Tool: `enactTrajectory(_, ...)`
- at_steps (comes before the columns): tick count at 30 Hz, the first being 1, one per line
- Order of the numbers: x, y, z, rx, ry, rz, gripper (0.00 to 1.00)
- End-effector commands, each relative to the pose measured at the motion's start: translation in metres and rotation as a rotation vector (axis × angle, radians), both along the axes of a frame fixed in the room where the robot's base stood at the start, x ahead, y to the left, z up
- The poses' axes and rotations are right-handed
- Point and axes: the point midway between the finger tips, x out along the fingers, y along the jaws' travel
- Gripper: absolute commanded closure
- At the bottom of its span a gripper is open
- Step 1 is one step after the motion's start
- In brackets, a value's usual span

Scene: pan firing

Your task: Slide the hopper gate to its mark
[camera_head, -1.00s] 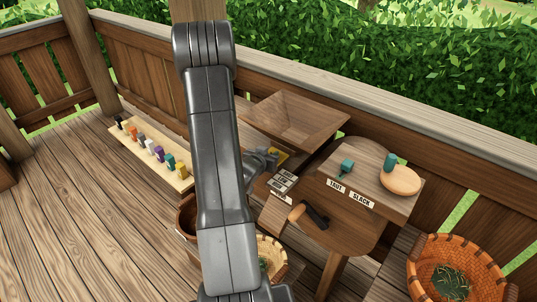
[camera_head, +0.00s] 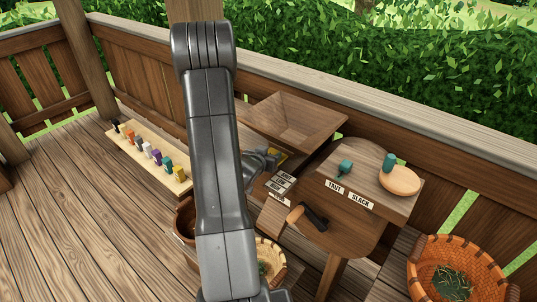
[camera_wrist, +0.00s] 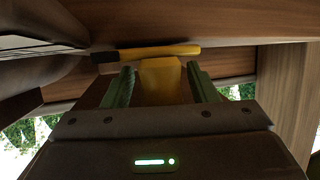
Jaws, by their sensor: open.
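The wooden hopper (camera_head: 293,118) is an open-topped, funnel-like box by the railing. A yellow piece (camera_head: 277,154) shows under its near side, right at my gripper (camera_head: 263,160). In the wrist view, a yellow block (camera_wrist: 160,82), apparently the gate's grip, stands between the two green fingers of my gripper (camera_wrist: 160,68). The fingers are open, one on each side of it; I cannot tell whether either touches it. A thin yellow bar with a dark left end (camera_wrist: 150,52) lies just beyond. Small white label plates (camera_head: 281,184) sit below the hopper; their words are hard to read. My arm hides part of the hopper's left side.
Right of the hopper, a wooden stand (camera_head: 335,225) carries TAUT and SLACK labels (camera_head: 347,194), a teal knob (camera_head: 345,167) and a dark lever with a wooden handle (camera_head: 308,216). A rack of coloured pegs (camera_head: 140,158) lies left. A woven basket (camera_head: 455,272) stands at right.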

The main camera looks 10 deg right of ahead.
Motion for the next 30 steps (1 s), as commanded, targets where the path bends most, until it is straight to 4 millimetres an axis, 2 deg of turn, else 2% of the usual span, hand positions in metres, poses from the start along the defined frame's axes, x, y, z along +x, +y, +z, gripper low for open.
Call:
enactTrajectory(5, -0.016, 0.012, 0.008, 0.0, -0.001, 0.003, 0.47)
enactTrajectory(18, -0.082, 0.056, 0.042, 0.0, -0.002, 0.003, 0.47)
enactTrajectory(24, -0.099, 0.067, 0.05, -0.001, -0.002, 0.001, 0.47)
enactTrajectory(30, -0.104, 0.069, 0.052, -0.001, -0.001, -0.001, 0.47)
